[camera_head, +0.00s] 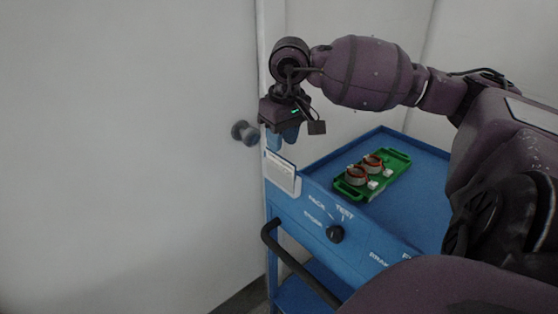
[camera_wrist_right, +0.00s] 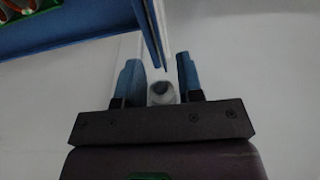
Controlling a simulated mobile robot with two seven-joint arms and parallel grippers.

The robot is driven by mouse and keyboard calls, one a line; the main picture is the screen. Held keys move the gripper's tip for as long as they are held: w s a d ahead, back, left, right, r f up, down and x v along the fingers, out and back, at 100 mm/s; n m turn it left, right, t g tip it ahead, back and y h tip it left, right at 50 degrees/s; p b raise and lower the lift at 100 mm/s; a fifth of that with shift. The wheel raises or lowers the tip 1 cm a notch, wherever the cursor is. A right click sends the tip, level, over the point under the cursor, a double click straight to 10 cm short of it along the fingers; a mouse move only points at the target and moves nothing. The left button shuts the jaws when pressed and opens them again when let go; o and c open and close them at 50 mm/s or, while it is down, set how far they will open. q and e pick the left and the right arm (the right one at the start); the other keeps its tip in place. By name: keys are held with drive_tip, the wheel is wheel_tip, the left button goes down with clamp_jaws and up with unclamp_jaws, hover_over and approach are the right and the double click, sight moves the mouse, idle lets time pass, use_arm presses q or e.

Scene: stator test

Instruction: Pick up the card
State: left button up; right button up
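The white card (camera_head: 281,172) stands tilted in a pale holder (camera_head: 293,187) at the cart's near left corner, printed lines faintly visible on its face. My right gripper (camera_head: 283,139) hangs just above the card's top edge, with its blue fingers pointing down. In the wrist view the two blue fingers of the right gripper (camera_wrist_right: 160,82) stand apart with a gap between them, so it is open. Thin blue and white edges (camera_wrist_right: 151,35) show ahead of the gap; I cannot tell which belongs to the card. My left gripper is not in view.
The blue cart (camera_head: 428,157) carries a green tray (camera_head: 397,163) with copper-wound stators. A door knob (camera_head: 244,132) is just left of the right gripper.

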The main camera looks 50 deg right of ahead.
sight(280, 156)
drive_tip(key=shift+w+f, duration=0.15)
drive_tip(key=shift+f, duration=1.2)
drive_tip(key=shift+w+f, duration=0.1)
drive_tip(key=shift+f, duration=1.2)
clamp_jaws()
